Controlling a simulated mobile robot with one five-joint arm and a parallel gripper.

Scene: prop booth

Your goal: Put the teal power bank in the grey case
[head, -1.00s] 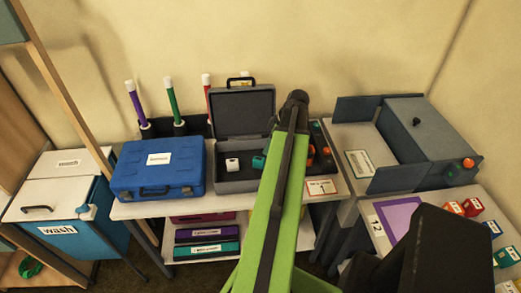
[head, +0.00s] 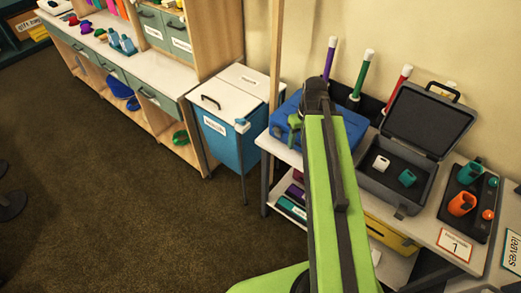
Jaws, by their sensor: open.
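The grey case (head: 384,190) stands open on the white table at the right, its lid (head: 428,120) tilted back. A small teal block (head: 407,178), which looks like the teal power bank, lies inside the case on its dark floor. A white block (head: 381,163) lies to its left in the same case. My gripper (head: 296,124) is at the far end of my green arm, in front of the blue case and left of the grey case. It is open, with nothing seen in it. Its fingertips are partly hidden by the arm's end.
The blue case (head: 284,116) is partly hidden behind my arm. A dark tray (head: 482,222) right of the grey case holds orange and teal items. Several coloured tubes stand behind. A blue and white bin (head: 222,140) is left of the table. Open carpet (head: 120,215) lies at the left.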

